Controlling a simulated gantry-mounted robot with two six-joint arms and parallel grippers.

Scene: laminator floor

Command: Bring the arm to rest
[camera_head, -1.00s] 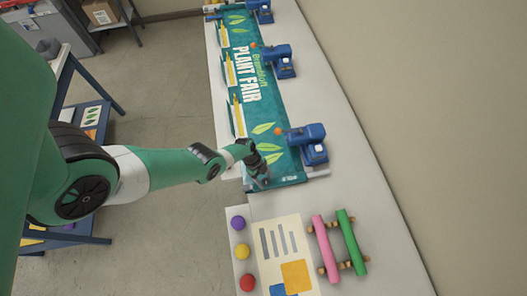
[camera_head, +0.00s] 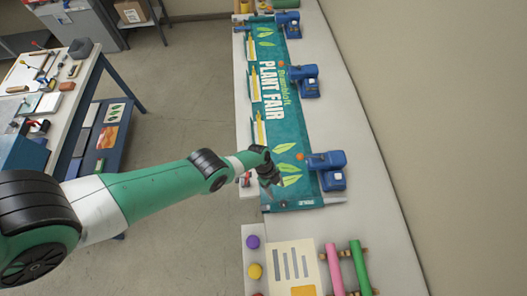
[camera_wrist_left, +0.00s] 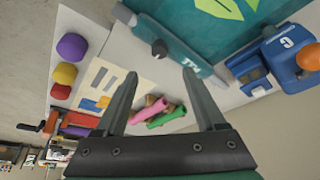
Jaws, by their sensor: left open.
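My left arm comes in from the left in the head view. Its gripper (camera_head: 269,188) is over the near left edge of the teal "PLANT FAIR" banner (camera_head: 276,135). In the left wrist view the two fingers (camera_wrist_left: 160,76) are spread apart with nothing between them. Whether the fingers touch the banner cannot be told from the head view. My right gripper is not in view.
Blue clamp-like devices (camera_head: 328,168) stand along the banner's right side on the long white table (camera_head: 372,205). Pink and green rolls (camera_head: 359,267) and a sheet (camera_head: 293,262) lie nearer. A tool bench (camera_head: 82,82) stands left; the floor (camera_head: 185,105) between is clear.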

